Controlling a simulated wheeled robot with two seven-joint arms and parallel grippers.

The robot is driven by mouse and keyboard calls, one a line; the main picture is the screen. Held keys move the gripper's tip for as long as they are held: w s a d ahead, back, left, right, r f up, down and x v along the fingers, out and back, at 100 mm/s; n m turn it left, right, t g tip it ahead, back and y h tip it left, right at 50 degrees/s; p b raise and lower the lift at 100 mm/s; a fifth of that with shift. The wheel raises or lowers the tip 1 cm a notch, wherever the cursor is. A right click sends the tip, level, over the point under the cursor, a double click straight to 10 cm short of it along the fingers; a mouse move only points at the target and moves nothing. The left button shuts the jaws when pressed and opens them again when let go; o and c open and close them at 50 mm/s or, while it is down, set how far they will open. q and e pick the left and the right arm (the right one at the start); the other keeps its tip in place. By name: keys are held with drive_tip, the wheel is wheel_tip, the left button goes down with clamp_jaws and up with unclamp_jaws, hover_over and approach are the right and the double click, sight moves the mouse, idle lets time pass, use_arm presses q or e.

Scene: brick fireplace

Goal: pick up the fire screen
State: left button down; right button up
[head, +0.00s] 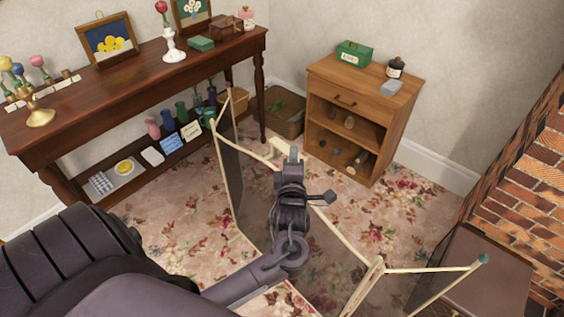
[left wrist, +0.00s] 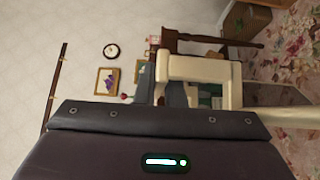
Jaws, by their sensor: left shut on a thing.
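The fire screen (head: 255,200) stands unfolded on the floral carpet, with a thin cream frame and see-through dark mesh panels. Its left panel angles back and its right panel angles toward the brickwork. My left gripper (head: 291,158) is over the middle of the top rail, shut on the screen's raised cream handle. In the left wrist view the handle (left wrist: 205,70) rises as a squared loop just beyond the dark gripper body. My arm hides part of the middle panel. I cannot tell whether the screen's feet touch the carpet. My right gripper is not in view.
A long dark wooden table (head: 130,85) with vases and pictures stands at the left. A small wooden cabinet (head: 345,120) stands at the back, beside a wicker basket (head: 285,115). The brick fireplace (head: 525,180) is at the right, with a dark box-like thing (head: 480,275) before it.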

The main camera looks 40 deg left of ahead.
use_arm(q)
wheel_tip(320, 180, up, 20)
drive_tip(key=shift+r+p, duration=0.25)
drive_tip(key=shift+p, duration=0.1)
idle(0.5)
